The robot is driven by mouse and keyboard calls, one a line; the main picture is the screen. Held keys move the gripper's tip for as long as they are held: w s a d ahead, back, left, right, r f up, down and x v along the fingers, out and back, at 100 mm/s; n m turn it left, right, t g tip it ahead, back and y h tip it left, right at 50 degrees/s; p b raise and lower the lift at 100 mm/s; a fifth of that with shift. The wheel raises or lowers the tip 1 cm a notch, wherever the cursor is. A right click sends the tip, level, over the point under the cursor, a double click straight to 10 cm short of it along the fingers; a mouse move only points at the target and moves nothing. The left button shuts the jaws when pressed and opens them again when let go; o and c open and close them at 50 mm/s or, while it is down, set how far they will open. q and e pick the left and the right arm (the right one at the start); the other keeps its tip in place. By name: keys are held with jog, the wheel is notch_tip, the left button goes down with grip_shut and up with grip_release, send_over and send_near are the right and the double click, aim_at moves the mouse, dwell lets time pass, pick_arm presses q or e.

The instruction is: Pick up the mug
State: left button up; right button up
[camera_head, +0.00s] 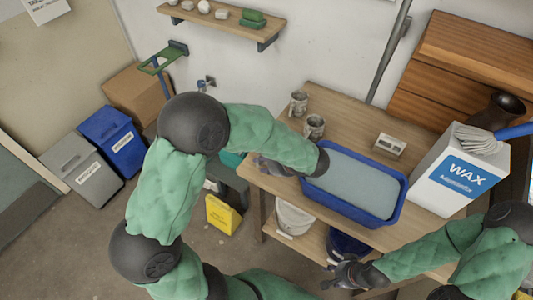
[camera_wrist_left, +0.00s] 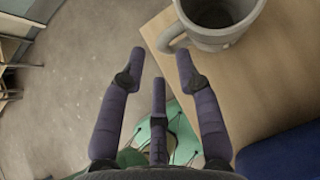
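Two grey mugs stand on the wooden table, a farther mug (camera_head: 298,103) and a nearer mug (camera_head: 314,126) in the head view. One grey mug (camera_wrist_left: 217,25) shows at the top of the left wrist view, its handle toward my left gripper (camera_wrist_left: 160,62). The gripper's three dark fingers are spread, empty and apart from the mug. In the head view my left gripper (camera_head: 268,165) is partly hidden by my forearm, at the table's left edge. My right gripper (camera_head: 327,273) is empty, with fingers spread, near the table's lower shelf.
A blue tub (camera_head: 395,205) of pale liquid sits right of the mugs. A white bucket (camera_head: 293,218) and a dark blue bucket (camera_head: 348,243) are below.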

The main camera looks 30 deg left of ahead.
pick_arm(q)
jog(key=b+x, duration=0.1)
jog(key=x, duration=0.4)
jog(key=shift+a+f, duration=0.2)
jog(key=shift+f, duration=0.05)
grip_shut()
